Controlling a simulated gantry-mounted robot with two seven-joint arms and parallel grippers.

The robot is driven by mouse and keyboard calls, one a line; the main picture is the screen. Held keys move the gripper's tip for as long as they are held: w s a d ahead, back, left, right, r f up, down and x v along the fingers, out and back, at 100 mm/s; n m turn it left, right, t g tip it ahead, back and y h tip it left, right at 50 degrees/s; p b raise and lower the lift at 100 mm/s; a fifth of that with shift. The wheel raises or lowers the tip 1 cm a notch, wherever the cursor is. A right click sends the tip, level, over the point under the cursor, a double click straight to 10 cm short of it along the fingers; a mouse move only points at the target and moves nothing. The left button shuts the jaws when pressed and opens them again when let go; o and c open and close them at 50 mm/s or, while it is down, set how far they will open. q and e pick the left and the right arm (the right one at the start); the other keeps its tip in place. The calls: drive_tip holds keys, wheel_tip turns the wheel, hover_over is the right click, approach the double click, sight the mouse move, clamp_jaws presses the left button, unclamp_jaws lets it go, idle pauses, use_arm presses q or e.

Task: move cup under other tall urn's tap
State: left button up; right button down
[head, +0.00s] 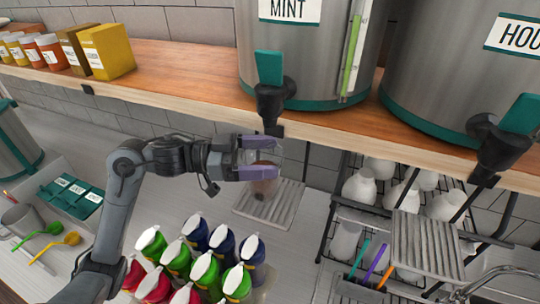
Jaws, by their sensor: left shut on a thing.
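My left gripper (262,157) is shut on a clear cup (265,184) with brownish contents at its bottom. It holds the cup upright just below the tap (273,100) of the tall urn labelled MINT (305,45). The gripper's purple fingers hide part of the cup. A ribbed drip tray (285,203) lies beneath the cup; I cannot tell whether they touch. The other tall urn (450,60), labelled "HOU...", stands to the right on the shelf, and its tap (497,140) hangs over the shelf edge. My right gripper is not in view.
A second ribbed tray (428,245) lies at the right, beside a dark rack (345,215) with white bottles. Several bottles with coloured bodies (205,270) stand in front. The wooden shelf (180,75) overhangs the counter. Some bare counter (100,140) shows at the left.

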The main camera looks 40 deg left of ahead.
use_arm(q)
drive_tip(key=shift+w+d+f+b, duration=0.3)
drive_tip(key=shift+w+d+b, duration=0.1)
drive_tip(key=shift+w+d, duration=0.2)
drive_tip(key=shift+s, duration=0.15)
drive_tip(key=shift+f, duration=0.2)
drive_tip(key=o, duration=1.4)
drive_tip(key=shift+r, duration=0.1)
